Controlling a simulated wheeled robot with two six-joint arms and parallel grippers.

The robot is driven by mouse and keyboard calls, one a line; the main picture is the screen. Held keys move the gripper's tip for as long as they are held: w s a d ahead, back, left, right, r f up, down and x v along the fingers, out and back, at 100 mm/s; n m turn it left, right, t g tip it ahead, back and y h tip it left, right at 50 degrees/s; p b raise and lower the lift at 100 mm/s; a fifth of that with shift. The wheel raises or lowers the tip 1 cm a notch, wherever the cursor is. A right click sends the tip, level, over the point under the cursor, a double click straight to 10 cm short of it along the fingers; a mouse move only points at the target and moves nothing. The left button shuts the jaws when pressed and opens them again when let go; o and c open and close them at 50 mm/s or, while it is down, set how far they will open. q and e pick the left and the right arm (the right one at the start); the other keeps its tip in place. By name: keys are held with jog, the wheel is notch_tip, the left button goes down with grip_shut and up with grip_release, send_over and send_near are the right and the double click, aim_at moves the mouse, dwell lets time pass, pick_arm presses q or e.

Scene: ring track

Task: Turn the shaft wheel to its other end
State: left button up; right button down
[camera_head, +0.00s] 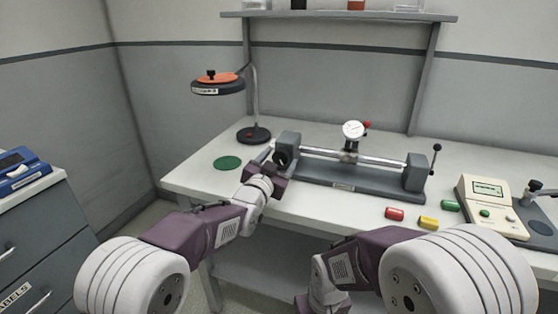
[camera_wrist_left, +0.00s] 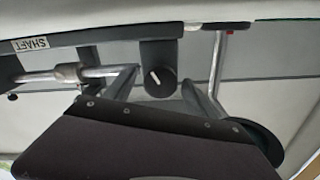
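The shaft bench (camera_head: 350,184) is a grey base with a block at each end and a steel shaft (camera_head: 380,160) between them. A dark round wheel (camera_head: 282,157) sits on the front of the left block. In the left wrist view the wheel (camera_wrist_left: 160,82) is black with a white pointer line, tilted a little. My left gripper (camera_head: 268,160) is at the left block. In the wrist view its two fingers (camera_wrist_left: 162,84) are apart, one on each side of the wheel, with gaps visible. Only links of my right arm show in the head view; its gripper is out of view.
A dial gauge (camera_head: 353,130) stands over the shaft, and a lever (camera_head: 435,158) is on the right block. A lamp (camera_head: 218,86) stands behind left. Red (camera_head: 394,214), yellow (camera_head: 428,223) and green (camera_head: 450,205) pieces lie in front, beside a beige meter (camera_head: 490,205).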

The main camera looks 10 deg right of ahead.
pick_arm(q)
jog(key=shift+r, duration=0.1)
jog(key=p+v, duration=0.1)
jog(key=v, duration=0.8)
jog(key=shift+a, duration=0.1)
